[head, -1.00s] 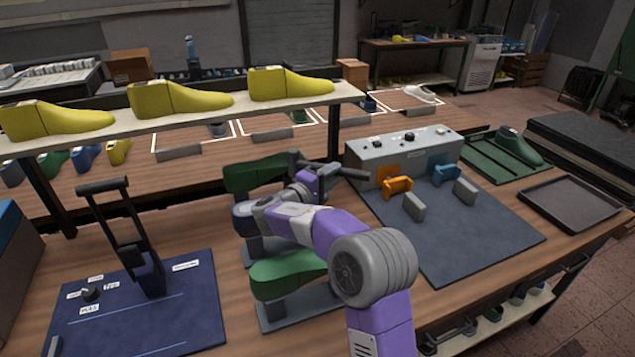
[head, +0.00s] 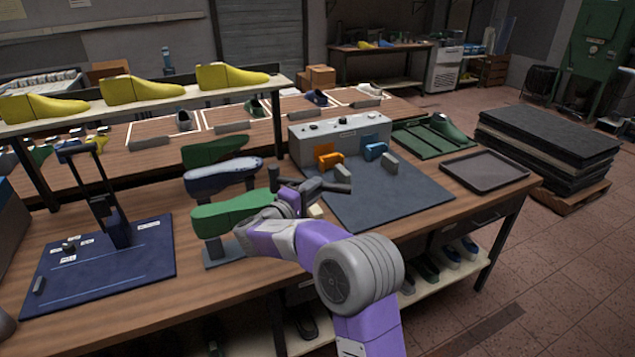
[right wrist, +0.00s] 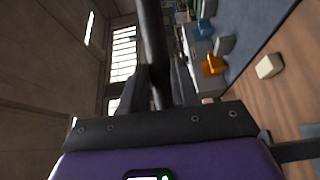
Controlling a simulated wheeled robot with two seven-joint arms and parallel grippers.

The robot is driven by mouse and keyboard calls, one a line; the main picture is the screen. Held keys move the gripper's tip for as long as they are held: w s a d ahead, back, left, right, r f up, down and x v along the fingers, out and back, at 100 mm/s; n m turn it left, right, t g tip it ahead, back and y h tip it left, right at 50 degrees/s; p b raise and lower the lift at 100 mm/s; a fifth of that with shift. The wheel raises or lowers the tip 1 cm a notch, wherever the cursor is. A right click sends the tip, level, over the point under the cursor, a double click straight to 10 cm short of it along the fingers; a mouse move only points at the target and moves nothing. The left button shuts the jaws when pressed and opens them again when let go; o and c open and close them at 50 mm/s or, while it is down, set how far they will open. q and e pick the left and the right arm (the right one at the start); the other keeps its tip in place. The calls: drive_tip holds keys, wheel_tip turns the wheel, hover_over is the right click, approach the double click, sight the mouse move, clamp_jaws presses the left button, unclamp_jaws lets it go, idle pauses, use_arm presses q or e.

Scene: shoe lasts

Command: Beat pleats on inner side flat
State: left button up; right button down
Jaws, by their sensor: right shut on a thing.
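A lasted shoe upper (head: 222,176), dark blue and grey, stands sole up or on its side between two green forms; which I cannot tell. The near green form (head: 230,212) is on a grey stand, and the far green form (head: 214,151) is behind the upper. My right gripper (head: 303,192) is right of the near green form, above the bench. It is shut on a dark bar-like tool (head: 330,186), perhaps a hammer, which crosses the right wrist view as a dark rod (right wrist: 155,50). The pleats are too small to make out. My left gripper is not in view.
A grey control box (head: 338,138) with orange and blue clamps stands behind a dark mat (head: 385,195). A small cream block (head: 316,212) lies beside my right gripper. A blue board (head: 105,265) with a lever is at left. Yellow lasts (head: 140,88) line the shelf.

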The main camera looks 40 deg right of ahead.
drive_tip(key=s+a+f+n+t+y, duration=0.1)
drive_tip(key=s+a+f+n+t, duration=0.1)
drive_tip(key=a+f, duration=1.1)
drive_tip(key=s+a+f+n+t+y, duration=0.2)
drive_tip(key=s+a+f, duration=0.5)
drive_tip(key=a+f, duration=0.6)
drive_tip(key=f+n+t, duration=0.1)
drive_tip(key=t, duration=0.1)
drive_tip(key=shift+t, duration=0.4)
drive_tip(key=shift+w, duration=0.1)
